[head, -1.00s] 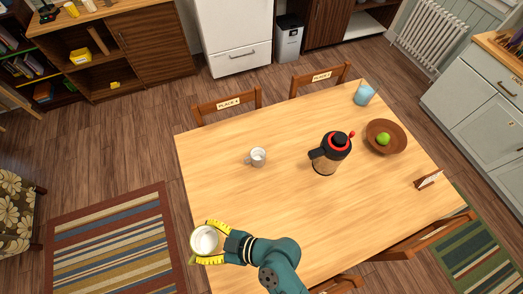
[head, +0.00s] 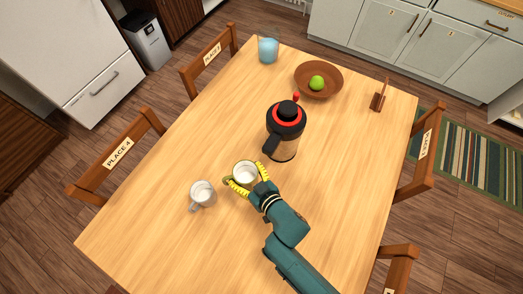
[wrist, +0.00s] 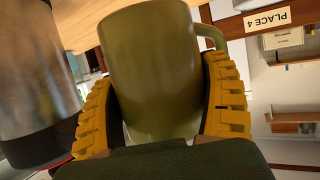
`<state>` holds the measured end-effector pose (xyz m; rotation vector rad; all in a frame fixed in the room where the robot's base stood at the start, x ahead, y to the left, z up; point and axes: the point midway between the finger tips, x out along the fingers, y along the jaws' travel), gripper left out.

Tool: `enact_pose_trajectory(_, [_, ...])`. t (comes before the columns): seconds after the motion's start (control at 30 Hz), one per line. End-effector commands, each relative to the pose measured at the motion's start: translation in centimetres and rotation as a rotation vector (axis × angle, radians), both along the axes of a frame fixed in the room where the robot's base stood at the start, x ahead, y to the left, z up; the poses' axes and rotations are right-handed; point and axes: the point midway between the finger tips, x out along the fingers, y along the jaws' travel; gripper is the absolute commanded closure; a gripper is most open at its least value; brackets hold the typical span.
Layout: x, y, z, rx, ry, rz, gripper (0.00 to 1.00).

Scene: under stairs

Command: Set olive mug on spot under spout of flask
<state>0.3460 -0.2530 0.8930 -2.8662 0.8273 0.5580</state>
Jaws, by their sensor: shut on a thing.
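My gripper (head: 245,182) is shut on the olive mug (head: 245,172). In the wrist view the olive mug (wrist: 152,72) sits between the yellow fingers, with its handle to the right. In the head view the mug is just left of and nearer than the flask (head: 284,142), which is black and tan with a red ring on top. The flask also shows at the left edge of the wrist view (wrist: 35,70), close beside the mug. I cannot tell whether the mug touches the table. The flask's spout is not clear, and the spot under it cannot be made out.
A white mug (head: 203,193) stands left of my gripper. Behind the flask are a brown bowl (head: 336,88) with a green apple (head: 317,82), a blue cup (head: 268,50) and a small card stand (head: 379,97). The table (head: 345,180) is clear at right.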

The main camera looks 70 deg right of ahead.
Motion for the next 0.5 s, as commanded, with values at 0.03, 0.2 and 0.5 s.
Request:
enact_pose_trajectory(0.03, [-0.5, -1.4, -2.4, -0.005, -0.002, -0.058, 0.6])
enact_pose_trajectory(0.2, [-2.6, -5.5, -4.7, -0.003, -0.009, -0.248, 0.6])
enact_pose_trajectory(0.5, [-4.2, -9.2, -4.7, -0.001, -0.008, -0.378, 0.6])
